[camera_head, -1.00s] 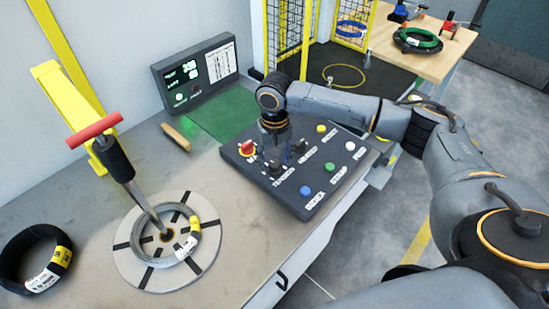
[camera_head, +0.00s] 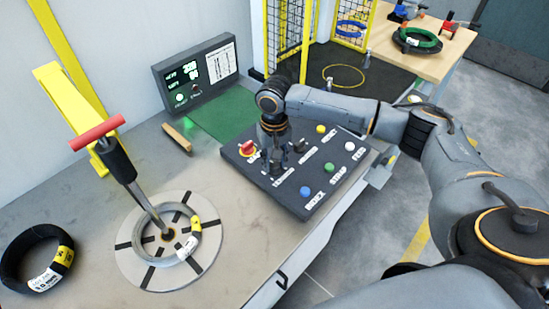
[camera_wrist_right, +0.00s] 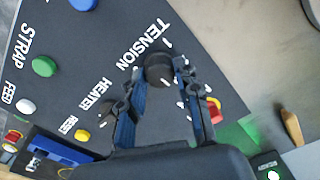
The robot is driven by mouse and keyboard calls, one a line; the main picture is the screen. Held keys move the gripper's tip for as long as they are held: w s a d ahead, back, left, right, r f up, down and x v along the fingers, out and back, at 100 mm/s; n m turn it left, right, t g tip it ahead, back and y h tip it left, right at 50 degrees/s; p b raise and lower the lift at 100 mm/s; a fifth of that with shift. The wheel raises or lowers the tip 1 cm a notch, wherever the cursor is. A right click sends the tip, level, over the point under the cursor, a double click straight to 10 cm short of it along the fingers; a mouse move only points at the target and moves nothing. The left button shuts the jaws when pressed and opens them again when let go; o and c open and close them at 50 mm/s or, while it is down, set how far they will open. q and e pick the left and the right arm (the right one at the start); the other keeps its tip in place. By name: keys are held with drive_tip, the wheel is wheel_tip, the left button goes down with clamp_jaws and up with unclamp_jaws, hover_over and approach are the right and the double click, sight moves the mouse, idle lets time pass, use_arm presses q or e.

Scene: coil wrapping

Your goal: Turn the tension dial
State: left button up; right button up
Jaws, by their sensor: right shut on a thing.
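The grey control panel (camera_head: 310,190) lies on the workbench, with printed labels and coloured buttons. The black tension dial (camera_wrist_right: 159,68) sits beside the word TENSION in the right wrist view. My right gripper (camera_wrist_right: 157,78) points down at the panel, with its two fingers on either side of this dial and shut on it. In the head view my right gripper (camera_head: 277,165) hides most of the dial. A second black knob, the heater dial (camera_head: 300,146), is to its right. My left gripper is in neither view.
The red emergency button (camera_head: 246,146) is close left of the gripper. A display box (camera_head: 195,72) stands behind a green mat (camera_head: 230,112). A turntable (camera_head: 130,258) holds a coil, and a black coil (camera_head: 14,272) lies at far left.

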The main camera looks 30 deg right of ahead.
drive_tip(key=n+p, duration=0.1)
drive_tip(key=p, duration=0.1)
drive_tip(key=n+p, duration=0.1)
drive_tip(key=n, duration=0.1)
drive_tip(key=n+p, duration=0.1)
drive_tip(key=p, duration=0.1)
drive_tip(key=shift+r+n+p, duration=0.25)
drive_tip(key=shift+n+p, duration=0.05)
drive_tip(key=shift+n, duration=0.1)
drive_tip(key=n+p, duration=0.2)
drive_tip(key=n, duration=0.1)
drive_tip(key=shift+f, duration=0.1)
drive_tip(key=shift+f+n+p, duration=0.1)
drive_tip(key=shift+n+p, duration=0.7)
drive_tip(key=shift+n, duration=0.9)
drive_tip(key=o, duration=1.1)
drive_tip(key=shift+o, duration=0.2)
